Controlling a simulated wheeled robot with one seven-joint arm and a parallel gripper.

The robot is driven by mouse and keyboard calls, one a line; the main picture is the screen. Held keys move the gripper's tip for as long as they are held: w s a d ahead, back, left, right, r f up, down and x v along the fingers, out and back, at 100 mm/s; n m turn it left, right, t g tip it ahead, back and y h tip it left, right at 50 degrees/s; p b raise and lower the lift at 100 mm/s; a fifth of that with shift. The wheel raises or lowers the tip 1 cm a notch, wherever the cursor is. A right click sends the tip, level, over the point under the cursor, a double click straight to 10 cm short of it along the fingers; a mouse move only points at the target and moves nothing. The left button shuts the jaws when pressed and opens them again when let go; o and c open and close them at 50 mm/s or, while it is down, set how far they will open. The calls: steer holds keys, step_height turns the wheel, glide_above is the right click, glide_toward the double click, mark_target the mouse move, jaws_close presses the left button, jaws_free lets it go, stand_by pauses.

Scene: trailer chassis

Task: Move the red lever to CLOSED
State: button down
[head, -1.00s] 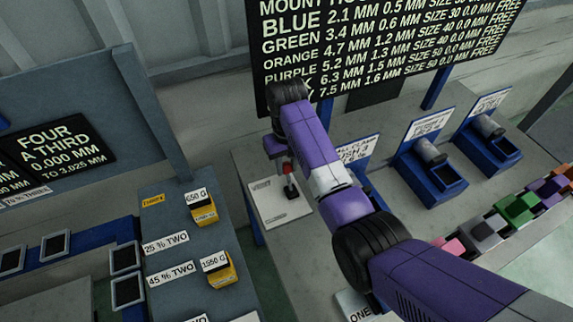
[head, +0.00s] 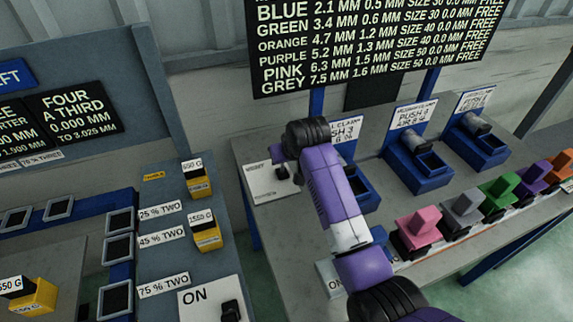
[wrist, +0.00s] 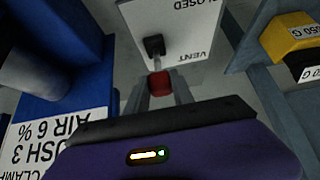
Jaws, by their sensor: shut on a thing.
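The red lever's knob (wrist: 160,83) shows in the wrist view between my gripper's fingers (wrist: 163,91), which are shut on it. The lever leans toward the VENT end. In the head view the white plate (head: 265,184) lies on the bench left of my arm. The black base (head: 282,173) shows there, but the red knob and my fingertips are hidden by my wrist.
Blue stations with labels (head: 418,158) stand right of the plate. Coloured blocks (head: 418,223) line the bench's front edge. Yellow weights (head: 205,232) sit on another bench at left. A blue fixture (wrist: 60,60) and a yellow weight (wrist: 291,35) flank the wrist view.

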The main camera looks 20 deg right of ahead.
mark_target(283, 167)
steer(key=s+t, duration=0.1)
steer(key=s+f+t+b, duration=0.1)
steer(key=t, duration=0.1)
steer(key=shift+s, duration=0.3)
steer(key=shift+s+f, duration=0.25)
steer(key=shift+s, duration=0.1)
steer(key=shift+s+f, duration=0.15)
steer(key=shift+f, duration=0.05)
steer(key=c, duration=1.1)
jaws_free()
steer(key=shift+r, duration=0.1)
steer(key=shift+b+v, duration=0.5)
steer(key=shift+v, duration=3.35)
